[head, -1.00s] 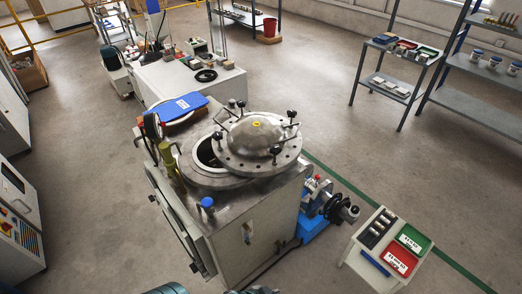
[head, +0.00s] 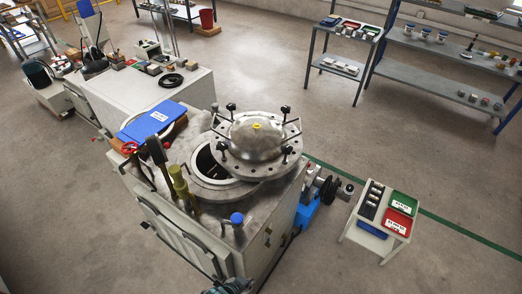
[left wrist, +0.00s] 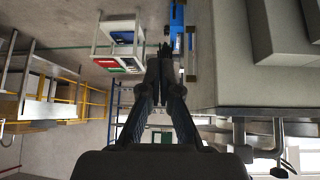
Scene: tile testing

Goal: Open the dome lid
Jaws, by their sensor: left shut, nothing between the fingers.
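The dome lid (head: 257,137) is a round grey metal dome with a yellow centre mark and several black-knobbed clamps on its flange. It sits on top of the grey machine, shifted to the right of the round opening (head: 205,162), so a dark crescent of the opening shows at its left. My left gripper (left wrist: 164,50) is shut and empty in the left wrist view, beside the machine's grey body (left wrist: 270,92) and apart from the lid. In the head view only a teal piece of my arm shows at the bottom edge. My right gripper is not in view.
A blue folder (head: 155,120) lies behind the opening. An olive cylinder (head: 180,182) and a blue-capped fitting (head: 237,219) stand on the machine's near side. A small side table (head: 357,233) with red and green trays stands at the right.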

